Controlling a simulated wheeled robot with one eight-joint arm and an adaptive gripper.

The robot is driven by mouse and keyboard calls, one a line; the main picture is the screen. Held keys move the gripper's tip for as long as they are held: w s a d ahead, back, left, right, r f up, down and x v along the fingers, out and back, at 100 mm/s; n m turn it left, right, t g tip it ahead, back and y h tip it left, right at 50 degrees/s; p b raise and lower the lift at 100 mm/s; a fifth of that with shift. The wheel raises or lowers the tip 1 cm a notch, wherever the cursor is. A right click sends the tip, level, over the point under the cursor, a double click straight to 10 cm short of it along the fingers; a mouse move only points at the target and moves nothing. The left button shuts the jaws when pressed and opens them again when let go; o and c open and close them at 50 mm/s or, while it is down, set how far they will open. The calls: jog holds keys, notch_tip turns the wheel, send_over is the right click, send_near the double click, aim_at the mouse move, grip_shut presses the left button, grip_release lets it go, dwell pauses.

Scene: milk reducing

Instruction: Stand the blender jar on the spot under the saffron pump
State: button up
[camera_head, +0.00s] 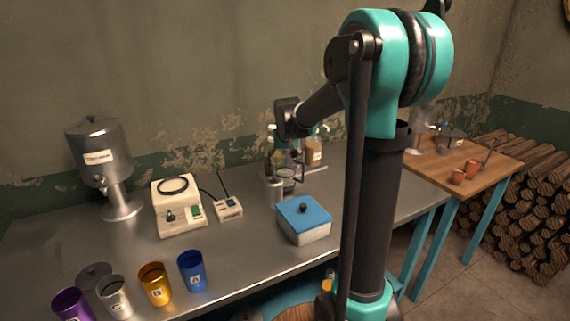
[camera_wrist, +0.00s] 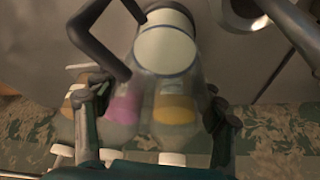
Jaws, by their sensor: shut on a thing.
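The clear blender jar (camera_wrist: 165,75) with its dark handle (camera_wrist: 98,35) is between the two fingers of my gripper (camera_wrist: 155,120) in the wrist view. My gripper is shut on it. In the head view the jar (camera_head: 286,176) is small and partly hidden, at the back of the metal bench among the pump bottles (camera_head: 270,150). In the wrist view, a pink-filled bottle (camera_wrist: 124,106) and a yellow-filled one (camera_wrist: 176,108) show behind or through the jar. I cannot read their labels, nor tell whether the jar touches the bench.
A blue-lidded box (camera_head: 304,220) stands in front of the bottles. A white appliance base (camera_head: 179,208), a small control box (camera_head: 228,207) and a metal dispenser (camera_head: 100,160) are left. Several lettered cups (camera_head: 155,284) line the front left. A wooden table (camera_head: 480,160) is at right.

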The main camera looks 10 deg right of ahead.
aim_at(286, 175)
jog(key=shift+f, duration=0.6)
jog(key=o, duration=1.4)
jog(key=shift+o, duration=0.2)
jog(key=shift+r, duration=0.35)
jog(key=v, duration=1.2)
jog(key=shift+r, duration=0.35)
